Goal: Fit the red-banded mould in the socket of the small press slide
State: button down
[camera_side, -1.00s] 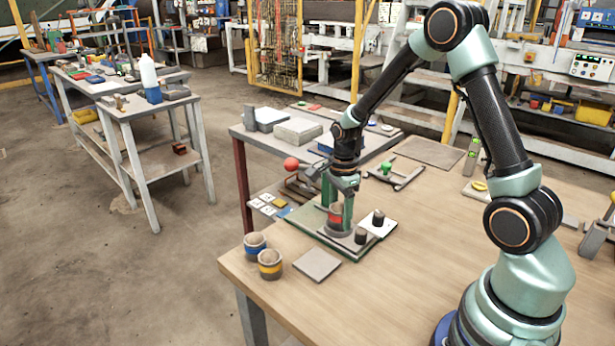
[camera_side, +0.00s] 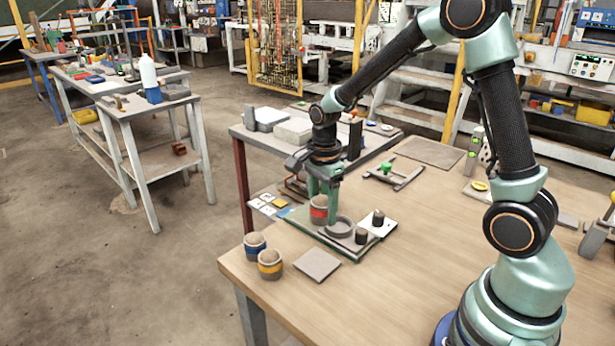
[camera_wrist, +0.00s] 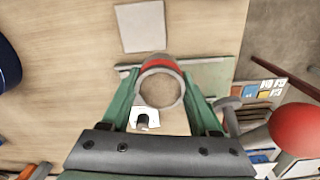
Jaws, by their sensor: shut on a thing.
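The red-banded mould (camera_side: 319,212) is upright between the fingers of my gripper (camera_side: 320,194), which is shut on it. The wrist view also shows the mould (camera_wrist: 160,65) between the green fingers (camera_wrist: 160,84). The press slide (camera_side: 327,240) has a green base at the table's far left edge. Its grey ring socket (camera_side: 341,227) looks empty in the side view. The mould is just left of the ring, partly overlapping its left side in the picture, and not inside it. I cannot tell whether its bottom touches the slide.
A blue-banded mould (camera_side: 255,246) and a yellow-banded mould (camera_side: 270,264) stand near the front left corner. A grey square pad (camera_side: 317,264) lies beside them. Dark pegs (camera_side: 361,236) stand right of the socket. The right tabletop is mostly clear.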

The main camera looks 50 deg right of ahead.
aim_at(302, 291)
jog(key=s+a+r+n, duration=0.4)
jog(key=s+a+r, duration=0.1)
jog(key=a+r, duration=0.6)
jog(key=shift+a, duration=0.6)
jog(key=shift+s, duration=0.1)
notch_tip(302, 291, down, 20)
jog(key=shift+r, duration=0.2)
jog(key=shift+f, duration=0.25)
jog(key=shift+c, duration=0.7)
grip_release()
